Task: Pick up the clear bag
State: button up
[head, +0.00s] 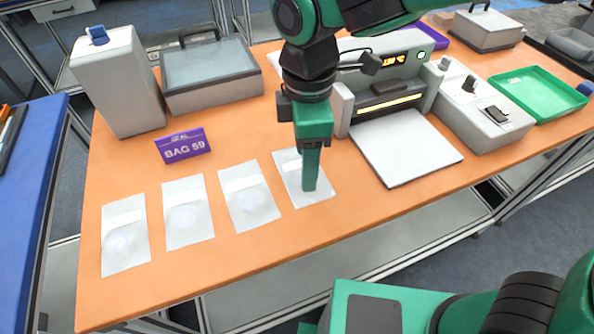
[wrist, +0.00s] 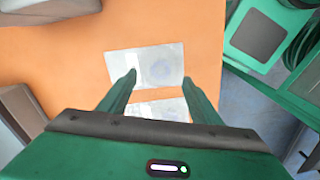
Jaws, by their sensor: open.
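Several flat clear bags with whitish, cloudy contents lie in a row on the orange table (head: 300,248). In the head view the rightmost bag (head: 290,172) is partly hidden behind my gripper (head: 310,186). My gripper points down over the right part of this bag; contact cannot be told. In the wrist view my gripper (wrist: 158,76) is open and empty, and one bag (wrist: 150,62) lies flat across the space by its fingertips. A second bag (wrist: 158,110) shows between the fingers, nearer the palm. The other bags (head: 249,199), (head: 187,214), (head: 125,238) lie to the left.
A purple "BAG 59" sign (head: 183,147) stands behind the bags. A machine with a white plate (head: 405,148) stands right of my gripper, with a control box (head: 478,112) and green tray (head: 540,92) beyond. A lidded grey box (head: 210,75) stands at the back left.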

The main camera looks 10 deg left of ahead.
notch_tip(320, 180, down, 4)
jog(key=shift+d+f, duration=0.1)
jog(key=shift+c, duration=0.2)
jog(key=c, duration=1.1)
jog(key=shift+c, duration=0.2)
